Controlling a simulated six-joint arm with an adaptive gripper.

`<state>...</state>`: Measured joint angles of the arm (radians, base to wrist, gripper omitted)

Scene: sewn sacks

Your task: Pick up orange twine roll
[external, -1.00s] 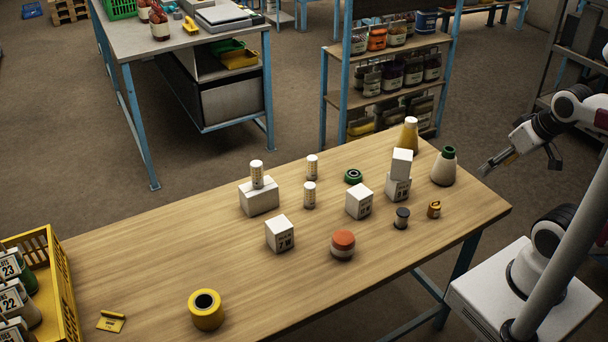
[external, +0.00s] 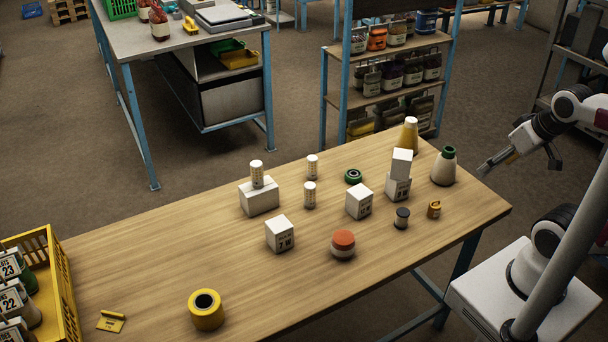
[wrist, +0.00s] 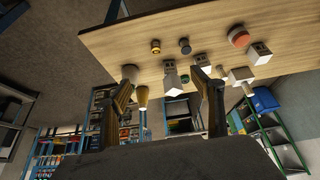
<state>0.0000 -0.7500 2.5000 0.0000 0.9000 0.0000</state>
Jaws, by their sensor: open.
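The orange twine roll (external: 343,244), with an orange top and a pale band around its side, stands upright near the front edge of the wooden table. It also shows in the wrist view (wrist: 239,37), at the upper right. My gripper (external: 485,170) is in the air by the table's right end, well apart from the roll. In the wrist view my gripper (wrist: 162,88) has its two fingers spread, with nothing held between them.
On the table (external: 170,240), white boxes (external: 280,234), a dark spool (external: 401,218) and a small yellow spool (external: 434,209) stand around the roll. Cones (external: 444,168) stand at the right end. A yellow roll (external: 206,316) and a yellow crate (external: 66,290) are at the left.

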